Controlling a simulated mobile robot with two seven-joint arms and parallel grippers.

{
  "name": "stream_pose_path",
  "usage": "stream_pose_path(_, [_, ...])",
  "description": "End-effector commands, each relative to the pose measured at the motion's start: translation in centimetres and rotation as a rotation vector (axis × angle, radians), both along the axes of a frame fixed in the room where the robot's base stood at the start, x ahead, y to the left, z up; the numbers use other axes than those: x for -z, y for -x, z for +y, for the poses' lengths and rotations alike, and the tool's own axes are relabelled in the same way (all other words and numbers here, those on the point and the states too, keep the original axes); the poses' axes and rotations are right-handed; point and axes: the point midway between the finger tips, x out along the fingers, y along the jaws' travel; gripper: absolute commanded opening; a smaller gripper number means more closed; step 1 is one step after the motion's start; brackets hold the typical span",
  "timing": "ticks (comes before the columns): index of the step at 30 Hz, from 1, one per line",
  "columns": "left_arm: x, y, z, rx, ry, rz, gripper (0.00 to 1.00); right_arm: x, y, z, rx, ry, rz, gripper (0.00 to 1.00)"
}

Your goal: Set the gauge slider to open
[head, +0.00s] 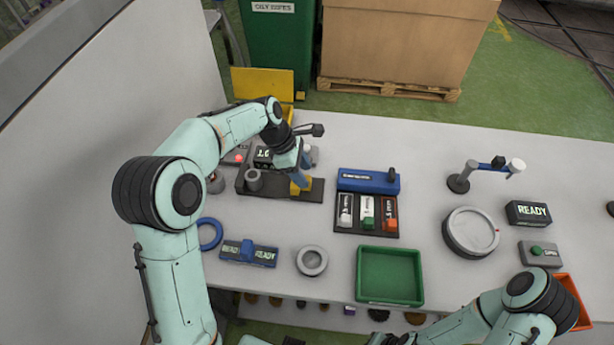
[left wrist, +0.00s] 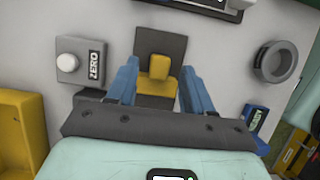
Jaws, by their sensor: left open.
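The gauge has a dark base plate (head: 316,190) on the table, with a yellow slider block (head: 301,187) on it. A small display (head: 263,156) and a grey cylinder (head: 254,180) are beside the block. My left gripper (head: 299,179) points down at the block. In the left wrist view, its blue fingers (left wrist: 158,78) are open, one on each side of the yellow block (left wrist: 160,66), with visible gaps. Whether the fingers reach down beside the block is unclear. My right arm shows at the lower right of the head view, but its gripper cannot be made out.
A box marked ZERO (left wrist: 68,65) and a grey ring (left wrist: 276,62) flank the gauge in the left wrist view. In the head view, a block tray (head: 366,234), green tray (head: 388,302), round grey dial (head: 470,232) and READY box (head: 528,213) stand further right.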

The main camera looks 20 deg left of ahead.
Motion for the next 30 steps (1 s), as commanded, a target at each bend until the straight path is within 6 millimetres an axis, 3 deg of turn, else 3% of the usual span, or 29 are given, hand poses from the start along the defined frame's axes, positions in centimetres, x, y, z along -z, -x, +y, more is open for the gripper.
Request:
stream_pose_path(1, [-1.5,0.0,0.5,-0.001,0.0,-0.006,0.51,-0.4,-0.3,0.0,0.0,0.0,-0.003,0.0])
stream_pose_path(6, [-5.1,0.3,1.9,0.0,-0.001,-0.006,0.51,-1.0,-0.8,0.0,0.0,0.0,-0.01,0.0])
stream_pose_path(12, [-8.0,0.6,3.0,0.001,0.0,-0.004,0.51,-1.6,-1.3,0.0,0.0,0.0,-0.016,0.0])
stream_pose_path(30, [-8.8,0.8,3.4,0.002,0.0,0.0,0.51,-1.7,-1.4,0.0,0.0,0.0,-0.017,0.0])
